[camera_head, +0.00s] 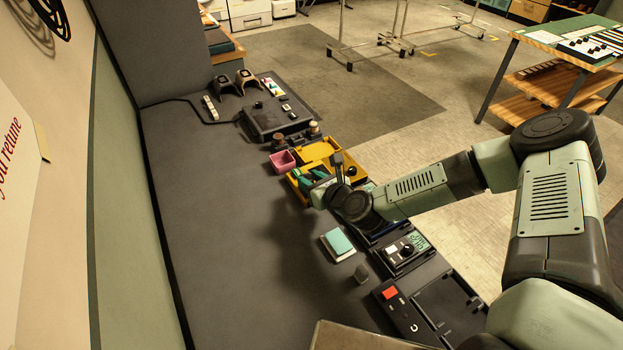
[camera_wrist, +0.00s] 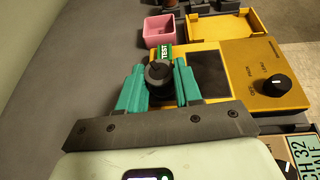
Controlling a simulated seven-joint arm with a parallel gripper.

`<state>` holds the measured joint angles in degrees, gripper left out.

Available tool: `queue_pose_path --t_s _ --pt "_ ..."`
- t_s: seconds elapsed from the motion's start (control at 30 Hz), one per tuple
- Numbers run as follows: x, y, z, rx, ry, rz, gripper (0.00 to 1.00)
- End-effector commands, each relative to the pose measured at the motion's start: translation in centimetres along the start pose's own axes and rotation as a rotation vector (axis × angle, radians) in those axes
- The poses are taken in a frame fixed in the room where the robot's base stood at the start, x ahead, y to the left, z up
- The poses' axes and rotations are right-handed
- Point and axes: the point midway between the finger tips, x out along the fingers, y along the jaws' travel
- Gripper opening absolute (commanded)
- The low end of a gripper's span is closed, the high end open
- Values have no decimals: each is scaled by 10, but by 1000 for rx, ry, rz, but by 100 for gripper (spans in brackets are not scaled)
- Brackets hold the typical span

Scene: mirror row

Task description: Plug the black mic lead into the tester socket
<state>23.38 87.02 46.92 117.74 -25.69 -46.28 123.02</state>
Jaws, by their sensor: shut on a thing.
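My gripper (camera_wrist: 160,82) has teal fingers shut on a round black plug end (camera_wrist: 158,72), which I take to be the black mic lead. It is over the left part of the yellow tester (camera_wrist: 240,68). A green TEST label (camera_wrist: 164,51) shows just beyond the plug. The tester socket is hidden behind the plug and fingers, so I cannot tell whether the plug is in it or above it. No cable is clearly visible. In the head view my gripper (camera_head: 315,181) is over the tester, partly covered by my wrist.
A pink bin (camera_wrist: 166,29) and a yellow tray (camera_wrist: 238,32) stand beyond the tester. A black knob (camera_wrist: 276,86) rises at its right. Other devices line the bench's right edge, including a dark unit (camera_head: 272,120). The bench's left side (camera_head: 200,220) is clear.

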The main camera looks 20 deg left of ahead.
Motion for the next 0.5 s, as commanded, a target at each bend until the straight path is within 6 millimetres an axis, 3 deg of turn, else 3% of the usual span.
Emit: queue_pose_path --t_s 0.03,0.23,0.5 --pt "0 0 -1 0 0 0 36" --pt "0 0 0 0 0 0 64" --pt "-1 0 0 0 0 0 64"
